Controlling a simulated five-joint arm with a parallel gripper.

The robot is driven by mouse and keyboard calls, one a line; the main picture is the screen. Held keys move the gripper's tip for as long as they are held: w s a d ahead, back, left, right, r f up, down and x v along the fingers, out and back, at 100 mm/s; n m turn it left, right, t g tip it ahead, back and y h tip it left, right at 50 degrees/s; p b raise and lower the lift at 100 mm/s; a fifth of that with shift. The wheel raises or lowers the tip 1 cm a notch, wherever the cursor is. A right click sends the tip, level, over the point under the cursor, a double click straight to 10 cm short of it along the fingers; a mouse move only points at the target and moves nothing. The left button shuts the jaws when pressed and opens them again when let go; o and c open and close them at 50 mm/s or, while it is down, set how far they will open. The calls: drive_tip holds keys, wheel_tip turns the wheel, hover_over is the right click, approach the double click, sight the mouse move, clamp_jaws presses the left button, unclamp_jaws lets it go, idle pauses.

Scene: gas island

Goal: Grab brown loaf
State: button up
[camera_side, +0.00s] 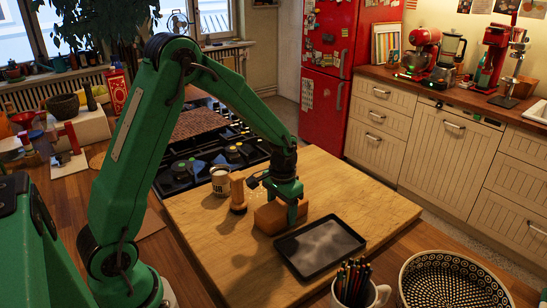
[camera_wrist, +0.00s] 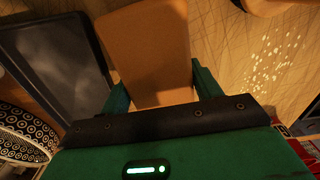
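The brown loaf (camera_side: 268,219) is a smooth, block-shaped brown piece lying on the wooden board, left of the dark tray. My gripper (camera_side: 290,205) is down at the loaf's right end in the side view. In the wrist view the loaf (camera_wrist: 152,50) extends up from between the two green fingers of my gripper (camera_wrist: 160,92). The right finger is close against the loaf's edge, and a small gap shows at the left finger. The fingers are spread around the loaf, and I see no firm grip.
The dark tray (camera_side: 320,246) lies close to the loaf; it also shows in the wrist view (camera_wrist: 60,62). A wooden mill (camera_side: 237,193) and a can (camera_side: 219,184) stand behind-left. A pencil mug (camera_side: 350,291) and patterned bowl (camera_side: 450,285) stand in front. The board's right side (camera_side: 365,205) is clear.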

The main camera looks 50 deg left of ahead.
sight(283, 206)
drive_tip(key=c, duration=0.5)
drive_tip(key=shift+r, duration=0.1)
drive_tip(key=shift+w+r, duration=0.1)
drive_tip(key=shift+r, duration=0.6)
drive_tip(key=r, duration=0.3)
drive_tip(key=shift+s+d, duration=0.2)
drive_tip(key=shift+d, duration=0.2)
drive_tip(key=s+d+r, duration=0.4)
drive_tip(key=d+r, duration=0.2)
drive_tip(key=d, duration=0.4)
drive_tip(key=shift+s+r, duration=0.25)
